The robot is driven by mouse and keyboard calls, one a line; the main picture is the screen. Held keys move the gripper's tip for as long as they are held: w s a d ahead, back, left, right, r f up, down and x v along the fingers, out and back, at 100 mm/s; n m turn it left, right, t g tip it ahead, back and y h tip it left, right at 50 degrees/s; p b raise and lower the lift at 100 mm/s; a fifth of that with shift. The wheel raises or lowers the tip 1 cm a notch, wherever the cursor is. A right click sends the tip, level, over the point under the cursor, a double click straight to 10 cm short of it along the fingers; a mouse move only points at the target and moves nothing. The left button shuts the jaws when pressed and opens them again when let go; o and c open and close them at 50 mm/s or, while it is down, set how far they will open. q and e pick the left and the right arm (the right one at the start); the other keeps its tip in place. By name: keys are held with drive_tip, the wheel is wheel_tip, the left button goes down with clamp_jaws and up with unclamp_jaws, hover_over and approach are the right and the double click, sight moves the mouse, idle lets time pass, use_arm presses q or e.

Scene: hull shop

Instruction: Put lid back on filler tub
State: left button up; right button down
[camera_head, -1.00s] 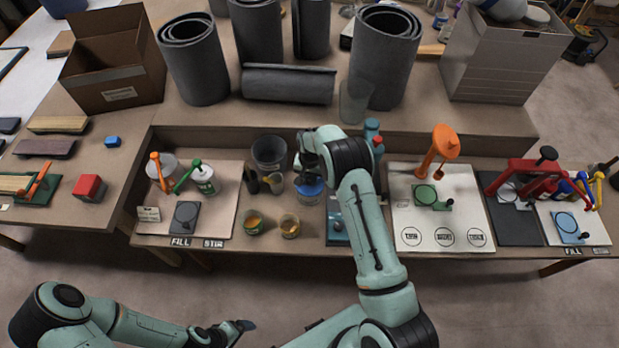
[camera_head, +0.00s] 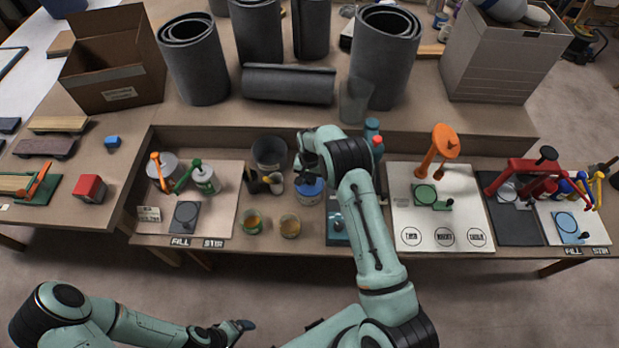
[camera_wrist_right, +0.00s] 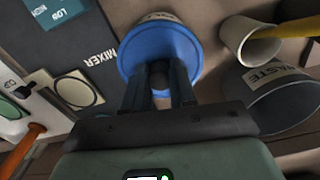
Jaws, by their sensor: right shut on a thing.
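The round blue lid (camera_head: 310,189) with a dark knob is near the middle of the bench in the head view. My right gripper (camera_head: 307,172) is over it from above. In the right wrist view the gripper (camera_wrist_right: 160,90) is shut on the knob of the blue lid (camera_wrist_right: 137,50). A pale piece, likely the filler tub (camera_wrist_right: 158,17), shows past the lid's far edge; whether the lid is seated on it I cannot tell. My left gripper (camera_head: 240,326) is low in front of the bench, away from the lid; its jaws are too small to judge.
The dark waste bin (camera_head: 269,150) and a pale cup (camera_wrist_right: 240,38) stand close beside the lid. Two small cups (camera_head: 252,224) stand at the bench's front. The mixer panel (camera_head: 338,228) lies right of the lid, then a white board (camera_head: 440,225).

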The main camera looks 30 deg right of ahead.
drive_tip(key=shift+f, duration=0.15)
idle(0.5)
drive_tip(key=shift+c, duration=1.8)
unclamp_jaws()
use_arm(q)
drive_tip(key=shift+w+r+p, duration=0.7)
drive_tip(key=shift+w+r, duration=0.15)
drive_tip(key=shift+w, duration=0.05)
use_arm(e)
drive_tip(key=shift+r, duration=3.55)
clamp_jaws()
